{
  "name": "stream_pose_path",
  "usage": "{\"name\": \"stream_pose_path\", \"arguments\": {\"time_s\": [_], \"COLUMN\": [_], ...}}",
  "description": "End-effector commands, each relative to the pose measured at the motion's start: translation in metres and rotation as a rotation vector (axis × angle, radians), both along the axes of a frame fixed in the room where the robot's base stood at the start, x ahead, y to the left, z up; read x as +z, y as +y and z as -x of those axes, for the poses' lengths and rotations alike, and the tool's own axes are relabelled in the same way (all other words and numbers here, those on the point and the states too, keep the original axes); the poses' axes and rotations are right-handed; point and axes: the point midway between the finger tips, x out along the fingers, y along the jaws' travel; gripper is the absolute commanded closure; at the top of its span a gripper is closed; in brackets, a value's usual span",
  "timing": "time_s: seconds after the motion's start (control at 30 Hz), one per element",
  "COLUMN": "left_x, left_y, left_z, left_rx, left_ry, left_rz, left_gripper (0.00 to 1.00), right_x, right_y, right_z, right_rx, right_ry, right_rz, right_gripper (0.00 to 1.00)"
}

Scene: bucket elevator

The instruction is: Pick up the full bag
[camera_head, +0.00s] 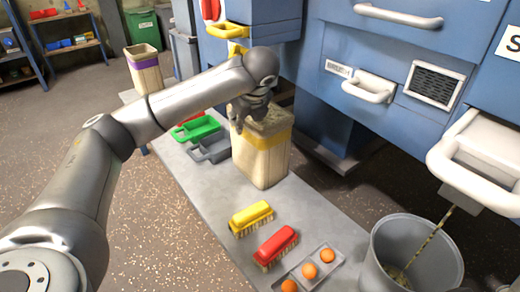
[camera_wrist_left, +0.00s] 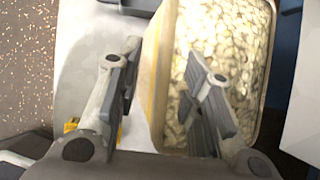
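A tan bag with a yellow band (camera_head: 262,165) stands upright on the grey bench. In the left wrist view the bag's rim (camera_wrist_left: 158,75) surrounds pale, chip-like contents that fill much of its opening. My left gripper (camera_head: 243,118) is at the top of this bag, on its left side. In the left wrist view the gripper's fingers (camera_wrist_left: 163,58) are apart, one outside the bag's left wall and one over the contents. The wall lies between them, and I cannot tell whether either finger touches it. My right gripper is not in view.
Another bag with a purple band (camera_head: 145,75) stands farther back. Green (camera_head: 199,128) and grey (camera_head: 212,149) scoops lie behind the yellow-banded bag. Yellow (camera_head: 251,218) and red (camera_head: 276,246) brushes lie in front. A grey bucket (camera_head: 425,235) stands right. Blue machinery (camera_head: 335,100) borders the bench.

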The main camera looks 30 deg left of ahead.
Motion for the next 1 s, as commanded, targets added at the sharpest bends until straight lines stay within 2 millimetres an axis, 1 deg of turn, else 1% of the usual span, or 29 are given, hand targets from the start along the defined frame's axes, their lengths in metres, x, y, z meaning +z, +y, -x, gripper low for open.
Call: {"name": "stream_pose_path", "arguments": {"time_s": [0.03, 0.1, 0.3, 0.6, 0.67, 0.87, 0.9, 1.0], "left_x": [-0.010, -0.020, -0.040, -0.042, -0.042, -0.042, -0.042, -0.042], "left_y": [0.003, 0.007, 0.017, 0.018, 0.018, 0.018, 0.018, 0.018], "left_z": [-0.001, -0.003, -0.011, -0.013, -0.013, -0.013, -0.013, -0.013], "left_rx": [0.002, 0.003, 0.002, 0.001, 0.001, 0.001, 0.000, 0.001], "left_ry": [0.002, 0.002, 0.002, 0.001, 0.001, 0.001, 0.000, 0.000], "left_rz": [-0.001, 0.000, -0.001, 0.000, 0.000, 0.000, 0.000, 0.000], "left_gripper": [0.65, 0.65, 0.65, 0.65, 0.72, 0.97, 1.00, 1.00], "right_x": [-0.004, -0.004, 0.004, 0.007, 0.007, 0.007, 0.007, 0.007], "right_y": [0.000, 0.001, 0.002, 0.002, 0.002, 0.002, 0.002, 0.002], "right_z": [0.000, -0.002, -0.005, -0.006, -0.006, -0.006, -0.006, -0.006], "right_rx": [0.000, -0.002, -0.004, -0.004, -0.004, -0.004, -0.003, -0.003], "right_ry": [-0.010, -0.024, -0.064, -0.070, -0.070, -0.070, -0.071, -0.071], "right_rz": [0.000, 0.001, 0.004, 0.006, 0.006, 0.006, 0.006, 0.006], "right_gripper": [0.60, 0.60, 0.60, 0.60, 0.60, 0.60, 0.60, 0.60]}}
